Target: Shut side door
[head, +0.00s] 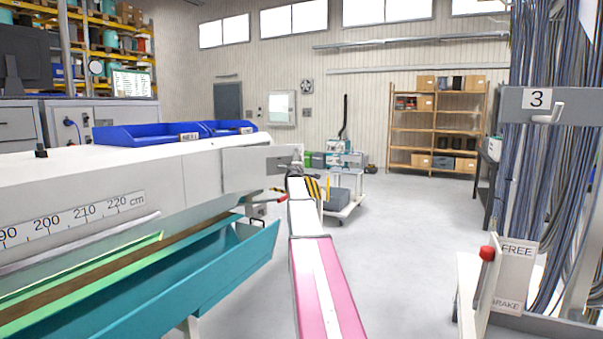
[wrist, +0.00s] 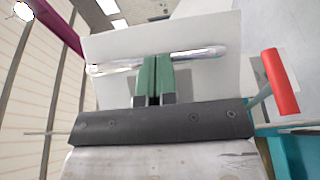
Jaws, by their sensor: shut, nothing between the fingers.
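A light grey panel, which looks like the side door (wrist: 115,48), fills the upper middle of the wrist view. A shiny horizontal bar handle (wrist: 205,53) runs across it. My gripper (wrist: 153,62) has its two green fingers together, with nothing between them. The fingertips overlap the middle of the bar in the picture; I cannot tell whether they touch it. In the head view, a grey panel (head: 280,158) stands out from the far end of the white bench, beside my gripper (head: 296,168). My wrist partly hides that area.
A red-tipped lever (wrist: 282,82) is right of my gripper in the wrist view. The white bench (head: 120,185) with a teal trough (head: 235,262) lies left of my arm. A trolley (head: 345,195) stands beyond. Hanging cables (head: 545,190) are at right. The floor between is clear.

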